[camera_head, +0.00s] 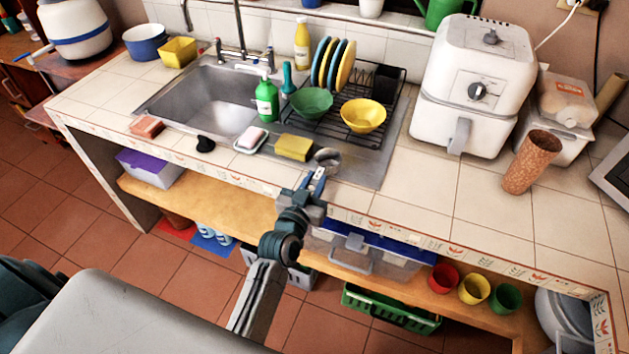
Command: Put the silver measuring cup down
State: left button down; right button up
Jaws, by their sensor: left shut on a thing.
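The silver measuring cup (328,157) is a small grey metal cup near the middle of the view. My left gripper (318,178) is shut on it, at the front edge of the counter beside the sink's drainboard. The cup shows just beyond the fingertips, over the drainboard's front part. I cannot tell whether it touches the surface. The fingers hide part of it. My right gripper is not in view.
A yellow sponge (294,147) and a soap dish (250,140) lie left of the cup. The dish rack (374,134) with bowls and plates stands behind. A white air fryer (458,110) stands right. Tiled counter (415,200) right of the drainboard is clear.

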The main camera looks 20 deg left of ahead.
pick_arm(q)
jog(key=shift+f, duration=0.15)
jog(key=c, duration=1.3)
grip_release()
jog(key=shift+o, duration=0.2)
